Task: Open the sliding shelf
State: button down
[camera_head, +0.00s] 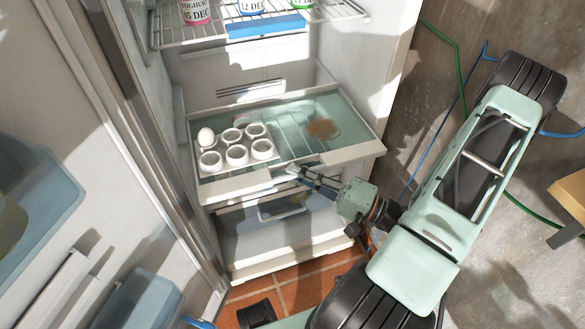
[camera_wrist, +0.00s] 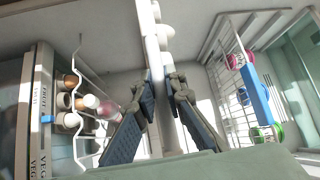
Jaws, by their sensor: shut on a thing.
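The sliding shelf (camera_head: 352,152) is a glass pane with a pale frame and a white front rail, inside the open fridge. My gripper (camera_head: 291,172) reaches in from the right and is shut on the middle of the shelf's front rail. In the wrist view, my gripper (camera_wrist: 163,78) has its dark fingers on both sides of the upright-looking white rail (camera_wrist: 152,50). The exact finger contact is partly hidden.
A wire rack (camera_head: 305,27) with several yoghurt pots and a blue label hangs above. A drawer (camera_head: 285,215) lies below the shelf. The open fridge door with blue bins (camera_head: 35,200) is at left.

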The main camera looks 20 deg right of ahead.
jog(key=shift+s, duration=0.4)
jog(key=c, duration=2)
grip_release()
jog(key=v, duration=0.7)
jog(key=shift+s+d+f, duration=0.1)
jog(key=shift+s+d, duration=0.1)
